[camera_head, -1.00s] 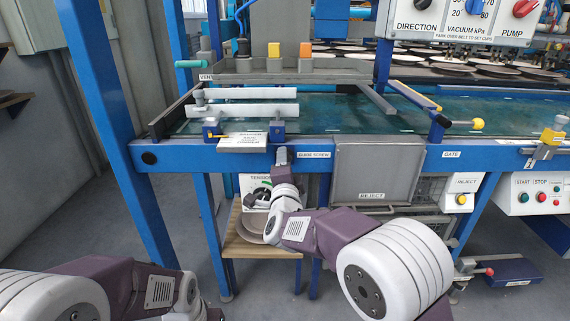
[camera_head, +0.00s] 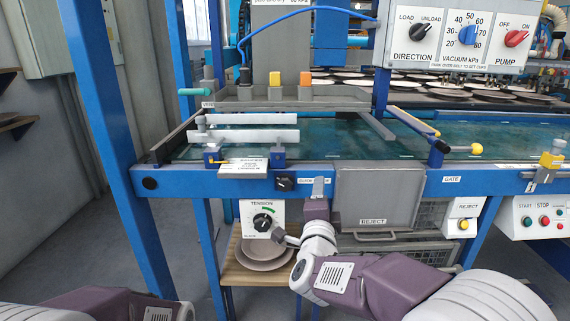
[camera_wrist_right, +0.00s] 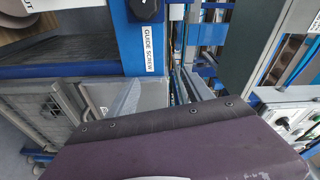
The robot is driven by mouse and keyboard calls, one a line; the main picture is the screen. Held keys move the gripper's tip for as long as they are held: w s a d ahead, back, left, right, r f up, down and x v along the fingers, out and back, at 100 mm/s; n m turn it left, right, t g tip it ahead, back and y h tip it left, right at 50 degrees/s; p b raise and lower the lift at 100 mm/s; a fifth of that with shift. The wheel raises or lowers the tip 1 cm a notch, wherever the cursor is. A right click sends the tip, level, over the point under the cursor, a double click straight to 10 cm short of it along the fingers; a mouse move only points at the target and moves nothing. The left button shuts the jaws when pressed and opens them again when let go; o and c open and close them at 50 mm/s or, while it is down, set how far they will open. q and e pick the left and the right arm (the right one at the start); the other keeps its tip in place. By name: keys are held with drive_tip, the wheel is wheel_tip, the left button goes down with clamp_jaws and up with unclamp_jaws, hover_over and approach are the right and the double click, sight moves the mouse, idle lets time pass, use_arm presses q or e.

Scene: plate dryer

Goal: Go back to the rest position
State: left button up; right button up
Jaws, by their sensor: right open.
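My right gripper (camera_head: 318,188) is in front of the blue frame rail, just right of the black guide screw knob (camera_head: 285,183) and left of the grey reject door (camera_head: 375,198). It is open and holds nothing that I can see. It appears apart from the knob. My right arm bends back from it to the lower right. In the right wrist view my purple wrist part fills the bottom, and the knob (camera_wrist_right: 146,9) is at the top. Only links of my left arm show at the lower left; the left gripper is out of view.
Below the rail, a tension dial (camera_head: 263,221) stands over a wooden shelf (camera_head: 240,270) with stacked plates (camera_head: 265,252). A blue post (camera_head: 105,130) stands left. A control panel (camera_head: 455,42) is upper right, a start/stop box (camera_head: 540,217) lower right. Floor at left is clear.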

drive_tip(key=d+g+p, duration=0.1)
drive_tip(key=d+p, duration=0.1)
drive_tip(key=d, duration=0.5)
drive_tip(key=s+d+f+n+g+y, duration=0.2)
drive_tip(key=s+f+n+g, duration=0.35)
drive_tip(key=f, duration=0.45)
drive_tip(key=s+f+n+g+p, duration=0.1)
drive_tip(key=s+f+n+g, duration=0.3)
drive_tip(key=s, duration=0.3)
drive_tip(key=s+f+n+g+y+p, duration=0.1)
drive_tip(key=s+f+n+g, duration=0.3)
drive_tip(key=s, duration=0.3)
drive_tip(key=s+f+n+g, duration=0.3)
drive_tip(key=s+f+n, duration=0.15)
drive_tip(key=s, duration=0.35)
use_arm(q)
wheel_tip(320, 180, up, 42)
drive_tip(key=p, duration=3.7)
use_arm(e)
wheel_tip(320, 180, up, 36)
drive_tip(key=shift+w+m+t, duration=0.3)
drive_tip(key=shift+w+t, duration=0.05)
drive_tip(key=shift+a, duration=0.15)
